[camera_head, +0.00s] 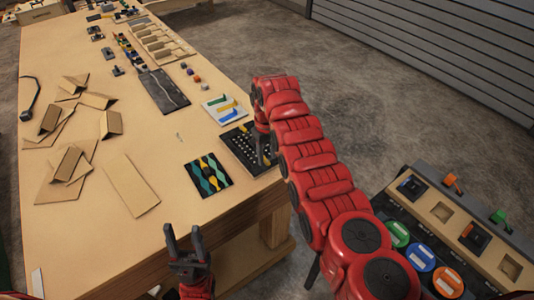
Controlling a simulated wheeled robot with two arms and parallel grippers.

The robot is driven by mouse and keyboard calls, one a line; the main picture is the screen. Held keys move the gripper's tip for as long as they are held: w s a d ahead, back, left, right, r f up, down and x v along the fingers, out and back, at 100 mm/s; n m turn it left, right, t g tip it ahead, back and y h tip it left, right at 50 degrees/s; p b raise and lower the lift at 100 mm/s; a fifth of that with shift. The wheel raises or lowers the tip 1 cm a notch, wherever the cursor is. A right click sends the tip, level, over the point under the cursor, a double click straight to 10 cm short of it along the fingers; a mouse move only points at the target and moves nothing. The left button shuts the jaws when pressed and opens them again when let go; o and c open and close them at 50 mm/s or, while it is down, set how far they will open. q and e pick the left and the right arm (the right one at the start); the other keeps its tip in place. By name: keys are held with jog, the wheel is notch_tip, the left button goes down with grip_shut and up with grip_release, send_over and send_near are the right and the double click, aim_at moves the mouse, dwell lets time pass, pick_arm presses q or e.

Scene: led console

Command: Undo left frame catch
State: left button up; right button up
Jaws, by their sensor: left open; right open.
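A black panel with a grid of pale dots (240,150) lies at the table's right edge; it may be the console. I cannot make out a left frame catch on it at this size. My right gripper (265,158) points down at the panel's right part. It is open, small in view and partly merged with the dark panel; I cannot tell whether it touches it. My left gripper (184,248) is open and empty, fingers up, in front of the table's near edge and well apart from the panel.
A teal and yellow patterned board (208,176) and a white board with coloured strips (226,109) lie beside the panel. Folded cardboard pieces (130,186) cover the table's left. A console with coloured round buttons (421,257) stands at lower right. Bare tabletop lies near the front.

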jog(key=shift+f, duration=0.55)
grip_shut()
